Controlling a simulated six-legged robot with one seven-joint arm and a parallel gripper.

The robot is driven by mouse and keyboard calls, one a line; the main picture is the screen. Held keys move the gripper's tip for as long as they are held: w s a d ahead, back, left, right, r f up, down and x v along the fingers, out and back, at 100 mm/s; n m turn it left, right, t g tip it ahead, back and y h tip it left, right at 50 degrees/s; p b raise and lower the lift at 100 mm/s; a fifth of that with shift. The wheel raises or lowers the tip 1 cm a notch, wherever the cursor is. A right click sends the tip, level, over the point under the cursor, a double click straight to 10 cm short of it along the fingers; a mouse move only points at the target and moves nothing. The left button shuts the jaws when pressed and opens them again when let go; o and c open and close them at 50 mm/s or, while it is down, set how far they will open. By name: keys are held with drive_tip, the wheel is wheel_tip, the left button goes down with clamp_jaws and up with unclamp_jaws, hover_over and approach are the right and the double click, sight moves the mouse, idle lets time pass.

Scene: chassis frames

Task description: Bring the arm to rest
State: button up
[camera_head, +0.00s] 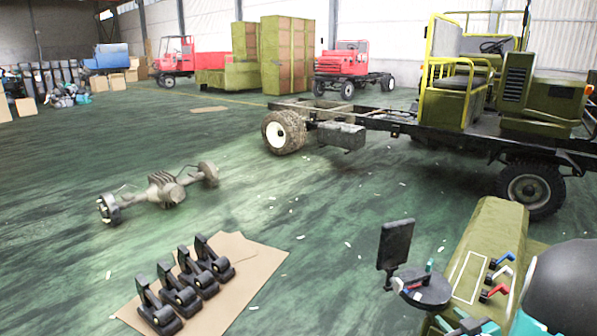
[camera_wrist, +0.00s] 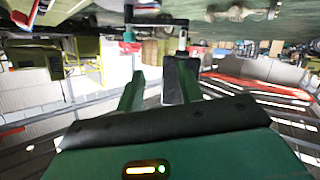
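My gripper (camera_wrist: 160,76) shows in the wrist view with its two green fingers spread apart. No thing is clearly held between them. The wrist picture is upside down, with the green floor at the top and the roof at the bottom. A dark panel on a thin stem shows near the right finger; I cannot tell how far beyond it is. In the camera_head view, I cannot make out the gripper. A dark rounded shape at the lower right hides part of the view, and I cannot tell whether it is part of my arm.
A black upright panel (camera_head: 397,243) stands beside an olive casing (camera_head: 497,235) with coloured levers. A truck chassis (camera_head: 380,122) with an olive cab stands behind. An axle (camera_head: 168,188) and cardboard (camera_head: 250,262) bearing black pedal-like parts (camera_head: 160,305) lie on the floor. Green floor at middle is mostly clear.

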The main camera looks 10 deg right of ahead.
drive_tip(key=w+a+r+m+g+h, duration=0.2)
drive_tip(key=a+r+g+h, duration=0.15)
drive_tip(key=a+r, duration=0.85)
drive_tip(key=s+a+r+g+y, duration=0.1)
drive_tip(key=s+a+g+y, duration=0.1)
drive_tip(key=s+a, duration=0.5)
drive_tip(key=s+a+r+g+y, duration=0.2)
drive_tip(key=s+a, duration=0.5)
drive_tip(key=a, duration=0.7)
drive_tip(key=shift+s+r+g+y, duration=0.25)
drive_tip(key=shift+s+g+y, duration=0.05)
drive_tip(key=shift+g+y, duration=0.3)
